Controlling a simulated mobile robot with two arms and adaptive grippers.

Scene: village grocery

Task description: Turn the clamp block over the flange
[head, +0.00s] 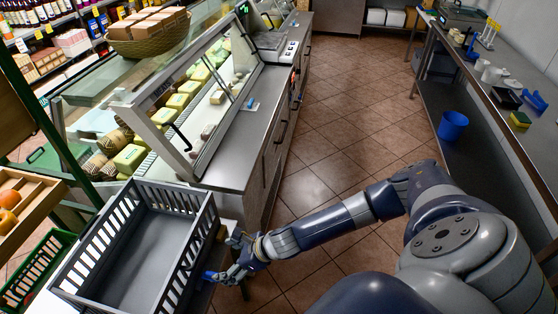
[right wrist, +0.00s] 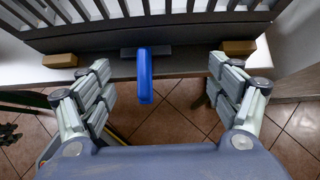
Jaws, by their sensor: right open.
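A blue lever (right wrist: 145,78) on a small dark grey block (right wrist: 130,53) sits at the lower edge of the dark slatted crate; I take this for the clamp block. The lever points toward my wrist camera. A dark flat strip (right wrist: 188,62) runs along the crate's foot, perhaps the flange; I cannot tell whether the block overlaps it. My right gripper (right wrist: 160,80) is open, its fingers on either side of the lever and apart from it. In the head view my right gripper (head: 226,260) is beside the crate's right side, near the blue lever (head: 210,275). My left gripper is out of view.
The empty crate (head: 190,225) stands on a pale surface. Wooden blocks (right wrist: 60,60) (right wrist: 238,48) lie at its foot on both sides of the lever. A glass cheese counter (head: 235,150) is behind. A blue bucket (head: 452,126) stands at right. The tiled aisle is clear.

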